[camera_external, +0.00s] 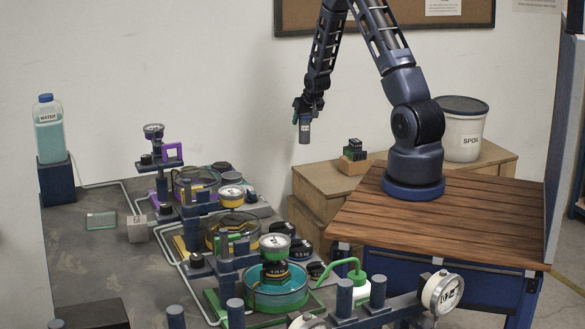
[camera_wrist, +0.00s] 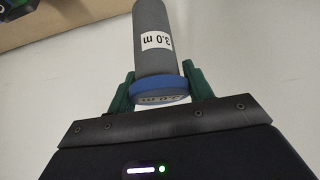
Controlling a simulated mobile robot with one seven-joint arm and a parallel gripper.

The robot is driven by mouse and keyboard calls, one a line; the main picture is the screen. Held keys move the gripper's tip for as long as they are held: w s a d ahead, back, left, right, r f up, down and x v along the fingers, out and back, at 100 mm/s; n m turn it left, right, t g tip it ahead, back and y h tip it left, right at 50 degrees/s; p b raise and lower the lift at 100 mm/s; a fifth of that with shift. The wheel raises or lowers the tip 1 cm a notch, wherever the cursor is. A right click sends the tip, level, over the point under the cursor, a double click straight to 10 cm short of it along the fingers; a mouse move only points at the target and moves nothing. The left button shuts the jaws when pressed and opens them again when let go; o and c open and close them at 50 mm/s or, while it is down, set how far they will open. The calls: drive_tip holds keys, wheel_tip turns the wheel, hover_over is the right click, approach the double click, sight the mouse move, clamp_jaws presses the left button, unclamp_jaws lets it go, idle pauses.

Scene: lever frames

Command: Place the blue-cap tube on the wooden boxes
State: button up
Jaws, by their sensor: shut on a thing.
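My gripper (camera_external: 304,108) hangs down from my raised arm and is shut on the blue-cap tube (camera_external: 304,131). In the wrist view, the grey tube (camera_wrist: 155,42) has a white label and a blue cap. My green fingers (camera_wrist: 160,84) close on both sides at the cap end. The tube points downward, held in the air. The wooden boxes (camera_external: 321,182) are stacked against the wall, left of and behind my base. The tube appears above their left end, with a gap below it; its exact depth is unclear. A brown box surface (camera_wrist: 55,22) shows at the wrist view's top left.
On the boxes stand a small wooden block with dark green items (camera_external: 354,151) and a white bucket (camera_external: 463,135) behind my arm. The grey bench to the left holds gauges, basins and a water bottle (camera_external: 49,130). The boxes' left top looks clear.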

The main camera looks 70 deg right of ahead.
drive_tip(key=s+d+r+m+g+h, duration=0.1)
drive_tip(key=s+d+r+m, duration=0.25)
drive_tip(key=s+d, duration=0.8)
drive_tip(key=s+d+r+m+g+h, duration=0.15)
drive_tip(key=s+d+r, duration=0.25)
drive_tip(key=s+d, duration=0.8)
wheel_tip(320, 180, down, 20)
drive_tip(key=s+a, duration=0.1)
drive_tip(key=shift+y, duration=0.45)
drive_tip(key=o, duration=1.1)
drive_tip(key=shift+o, duration=0.2)
drive_tip(key=shift+r, duration=0.1)
